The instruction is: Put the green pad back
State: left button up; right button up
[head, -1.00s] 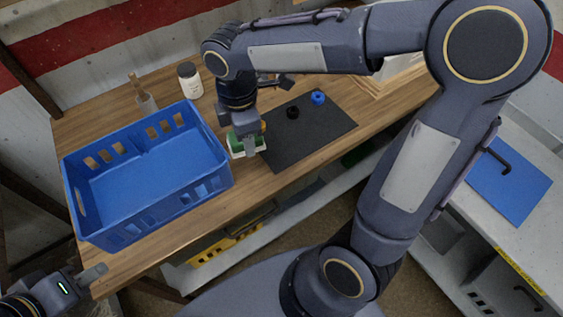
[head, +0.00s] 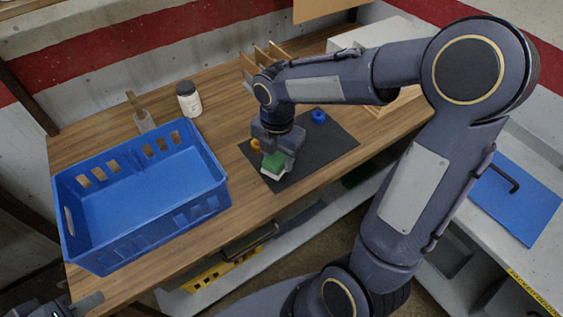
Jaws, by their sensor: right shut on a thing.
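The green pad (head: 273,160) has a green top and a white underside. My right gripper (head: 277,156) is shut on it and holds it over the left part of the dark mat (head: 317,156). I cannot tell whether the pad touches the mat. A blue ring-like piece (head: 319,117) lies on the mat's far side. A small yellow-orange piece (head: 255,146) shows just left of the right gripper. My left gripper (head: 84,304) is at the bottom left corner, mostly cut off by the frame edge.
A blue crate (head: 145,222) stands on the left of the wooden table. A wooden rack (head: 262,61) is at the back. The mat's right part is clear.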

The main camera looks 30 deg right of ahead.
aim_at(281, 164)
jog(key=shift+w+d+f, duration=0.3)
jog(key=shift+d+f, duration=0.05)
jog(key=shift+f, duration=0.2)
jog(key=shift+w+d+f, duration=0.25)
jog(key=shift+d+f, duration=0.1)
jog(key=shift+f, duration=0.2)
jog(key=shift+w+d+f, duration=0.1)
jog(key=shift+f, duration=0.85)
jog(key=shift+w+d+f, duration=0.1)
jog(key=shift+f, duration=0.8)
jog(key=shift+f, duration=0.15)
jog(key=o, duration=1)
jog(key=shift+c, duration=0.2)
